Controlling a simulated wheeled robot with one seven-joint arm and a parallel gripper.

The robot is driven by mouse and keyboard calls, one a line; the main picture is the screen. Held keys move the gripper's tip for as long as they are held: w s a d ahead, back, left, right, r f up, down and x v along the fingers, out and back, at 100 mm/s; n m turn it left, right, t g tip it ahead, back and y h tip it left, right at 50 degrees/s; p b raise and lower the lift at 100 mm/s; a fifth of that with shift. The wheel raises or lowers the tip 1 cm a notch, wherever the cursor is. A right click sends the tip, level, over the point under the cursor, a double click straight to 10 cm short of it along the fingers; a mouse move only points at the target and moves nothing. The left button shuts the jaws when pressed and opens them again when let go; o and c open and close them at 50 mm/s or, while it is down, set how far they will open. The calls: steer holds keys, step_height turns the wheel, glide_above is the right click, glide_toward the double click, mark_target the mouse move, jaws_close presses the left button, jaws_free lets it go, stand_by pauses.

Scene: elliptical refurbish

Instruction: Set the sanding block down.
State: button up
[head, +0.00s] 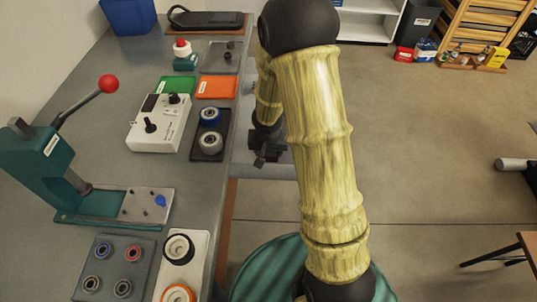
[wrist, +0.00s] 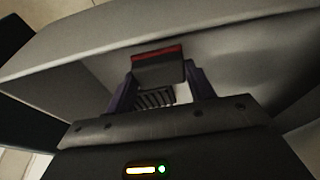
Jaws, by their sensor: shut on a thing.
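My gripper (head: 266,158) is low beside the right edge of the workbench in the head view, partly hidden by my arm. In the wrist view my gripper (wrist: 160,85) has its two purple fingers shut on the sanding block (wrist: 158,70), a dark block with a red strip along its far edge. The block is in front of the light grey walls of an open container or drawer (wrist: 75,65). I cannot tell whether the block touches its bottom. The block cannot be made out in the head view.
The grey workbench (head: 105,55) runs along the left. It holds a green lever press (head: 45,165), a white control box (head: 158,124), a dark tray (head: 207,152) with wheels, and green and orange mats (head: 216,87). Open floor (head: 430,150) lies to the right.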

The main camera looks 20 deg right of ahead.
steer(key=shift+f, duration=0.45)
steer(key=shift+f, duration=0.15)
steer(key=o, duration=1)
steer(key=p+v, duration=0.5)
steer(key=v, duration=0.7)
steer(key=shift+s, duration=0.1)
